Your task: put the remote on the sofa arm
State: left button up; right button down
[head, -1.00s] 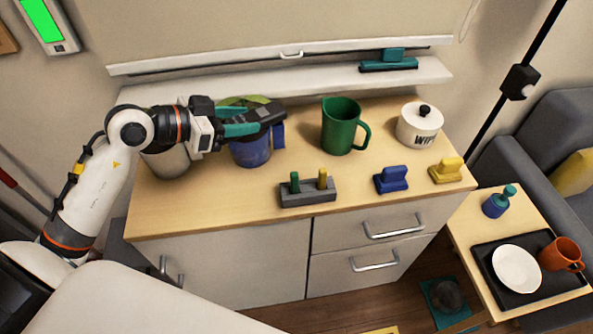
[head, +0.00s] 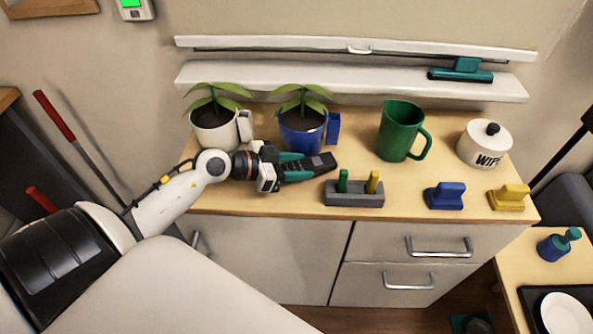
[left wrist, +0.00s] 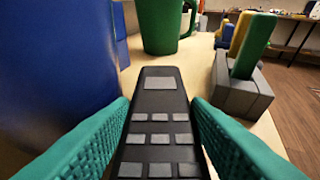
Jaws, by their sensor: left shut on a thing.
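The black remote (head: 318,164) is held in my left gripper (head: 300,167), whose teal fingers are shut on its sides. In the left wrist view the remote (left wrist: 158,125) points away between the fingers, its grey buttons facing the camera. In the head view the gripper is over the front of the wooden cabinet top, before the blue plant pot and left of the grey peg block. The grey sofa (head: 574,205) shows only in part at the right edge, far from the gripper; I cannot make out its arm clearly. My right gripper is not in view.
On the cabinet top (head: 250,202) stand a white plant pot (head: 213,138), a blue plant pot (head: 300,142), a green jug (head: 398,132), a peg block (head: 354,196) and a wipes tub (head: 483,147). A side table (head: 522,268) with a bottle and plate stands before the sofa.

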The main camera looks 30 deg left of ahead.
pick_arm(q)
jog(key=shift+f, duration=0.6)
jog(key=o, duration=0.7)
jog(key=shift+f, duration=0.1)
